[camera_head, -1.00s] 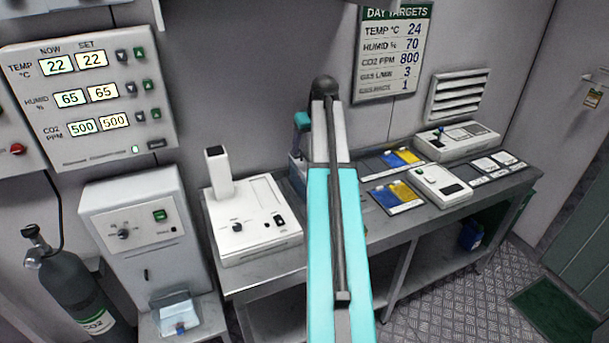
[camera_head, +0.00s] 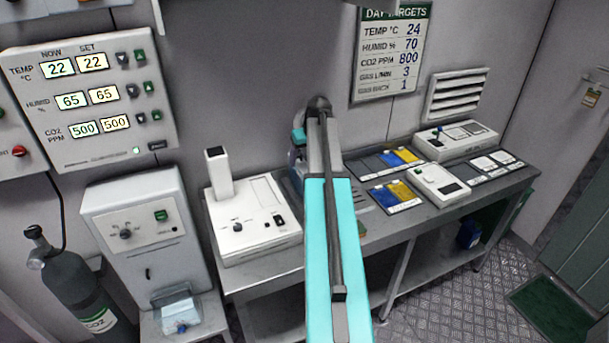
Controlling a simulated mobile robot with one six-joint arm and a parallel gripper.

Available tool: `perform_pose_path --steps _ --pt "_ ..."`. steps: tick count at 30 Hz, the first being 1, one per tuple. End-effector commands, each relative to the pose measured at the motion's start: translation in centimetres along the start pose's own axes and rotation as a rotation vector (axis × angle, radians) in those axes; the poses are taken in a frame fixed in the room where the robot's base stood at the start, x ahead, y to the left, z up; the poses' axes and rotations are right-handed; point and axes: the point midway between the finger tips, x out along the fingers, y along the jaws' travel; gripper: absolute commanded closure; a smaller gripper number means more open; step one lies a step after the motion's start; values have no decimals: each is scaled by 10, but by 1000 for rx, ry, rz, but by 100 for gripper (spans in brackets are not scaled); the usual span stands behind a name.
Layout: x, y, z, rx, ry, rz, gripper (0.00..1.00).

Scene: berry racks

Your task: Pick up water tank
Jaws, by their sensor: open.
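What looks like the water tank (camera_head: 178,312) is a small clear, pale-blue container with a blue cap at its front. It sits at the foot of the white cabinet (camera_head: 146,240), at the lower left. My arm, with a teal link, reaches up the middle of the view, to the right of the tank and well apart from it. My gripper cannot be made out; the end of my arm is hidden behind its own links.
A grey bench (camera_head: 262,268) runs along the wall with a white instrument (camera_head: 255,225), blue and yellow cards (camera_head: 397,194) and white boxes. A dark CO2 cylinder (camera_head: 78,292) stands left of the cabinet. The textured floor (camera_head: 455,300) at the lower right is mostly open.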

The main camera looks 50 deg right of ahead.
Motion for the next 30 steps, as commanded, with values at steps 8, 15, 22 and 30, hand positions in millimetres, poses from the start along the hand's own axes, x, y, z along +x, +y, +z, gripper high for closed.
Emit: perform_pose_path --steps 8,15,22,30 --pt "5 -1 -1 -1 -2 -1 31" --pt "24 -1 -3 -1 -3 -2 31" --pt "45 -1 -3 -2 -2 -2 31" --pt "52 -1 -3 -2 0 -1 31"
